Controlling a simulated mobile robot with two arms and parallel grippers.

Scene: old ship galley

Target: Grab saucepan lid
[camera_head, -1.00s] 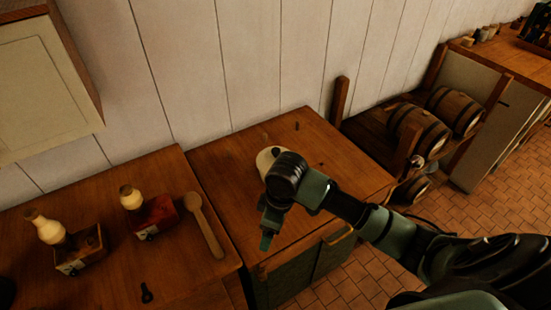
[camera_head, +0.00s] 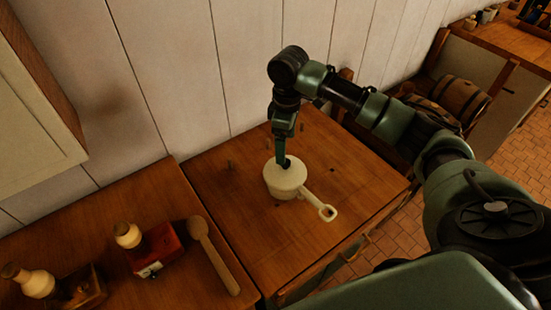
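A cream saucepan (camera_head: 284,191) stands on the wooden counter, its handle (camera_head: 318,205) pointing to the lower right. Its pale lid (camera_head: 277,174) sits on top, with a small dark knob (camera_head: 288,163) near the middle. My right gripper (camera_head: 283,161) points down from above, its fingertips at the knob. The fingers look narrow and overlap the knob, and I cannot tell whether they are closed on it. My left gripper is not in view.
On the left counter lie a wooden spoon (camera_head: 214,255) and a red box (camera_head: 160,250) beside bottles (camera_head: 35,281). A cabinet (camera_head: 35,110) hangs upper left.

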